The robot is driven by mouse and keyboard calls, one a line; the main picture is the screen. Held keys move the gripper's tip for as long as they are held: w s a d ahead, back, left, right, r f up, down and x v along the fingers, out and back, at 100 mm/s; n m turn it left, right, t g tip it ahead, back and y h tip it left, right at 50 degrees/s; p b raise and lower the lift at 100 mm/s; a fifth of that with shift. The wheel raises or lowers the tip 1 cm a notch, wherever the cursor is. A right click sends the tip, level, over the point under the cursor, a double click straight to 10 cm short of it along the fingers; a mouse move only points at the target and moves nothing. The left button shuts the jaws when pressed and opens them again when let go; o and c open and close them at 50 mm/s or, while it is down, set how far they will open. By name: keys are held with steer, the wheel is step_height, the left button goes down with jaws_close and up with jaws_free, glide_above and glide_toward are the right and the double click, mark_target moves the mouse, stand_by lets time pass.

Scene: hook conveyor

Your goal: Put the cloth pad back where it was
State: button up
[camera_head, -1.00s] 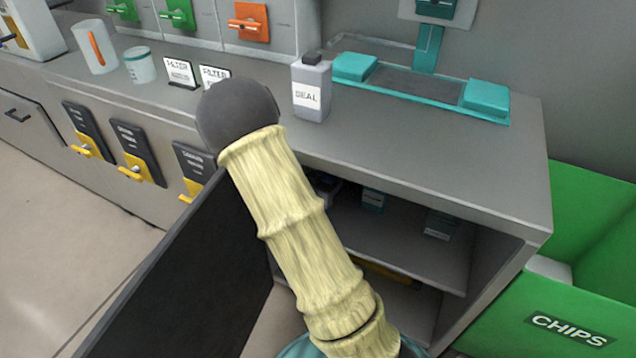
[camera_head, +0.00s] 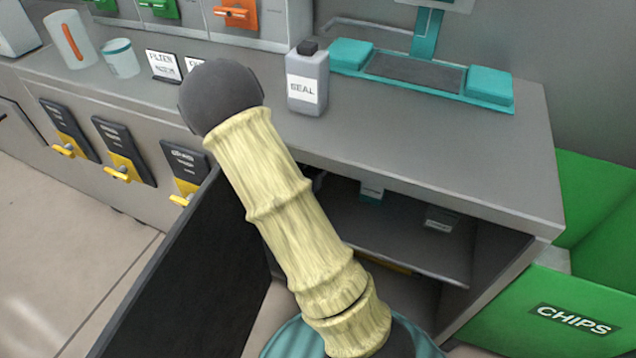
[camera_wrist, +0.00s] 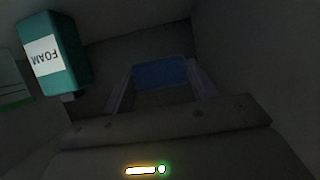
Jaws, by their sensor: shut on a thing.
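A dark blue pad (camera_wrist: 160,72), which I take to be the cloth pad, is between the fingers of my gripper (camera_wrist: 159,80) in the wrist view. My gripper is shut on it. The picture is dim, and I cannot tell whether the pad touches any surface. In the head view my sleeved arm reaches down at the open cabinet and the gripper and pad are hidden.
The cabinet (camera_head: 400,235) has an inner shelf with small items. Its dark door (camera_head: 170,275) hangs open at left. A SEAL bottle (camera_head: 307,80) stands on the counter; a green CHIPS bin (camera_head: 545,315) is at right.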

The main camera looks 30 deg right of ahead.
step_height(320, 180, down, 6)
steer(key=b, duration=0.2)
steer(key=shift+b, duration=0.35)
steer(key=shift+f+b, duration=0.95)
steer(key=shift+f, duration=0.95)
steer(key=shift+f, duration=0.2)
steer(key=o, duration=1)
steer(key=shift+r, duration=0.1)
steer(key=shift+c, duration=0.2)
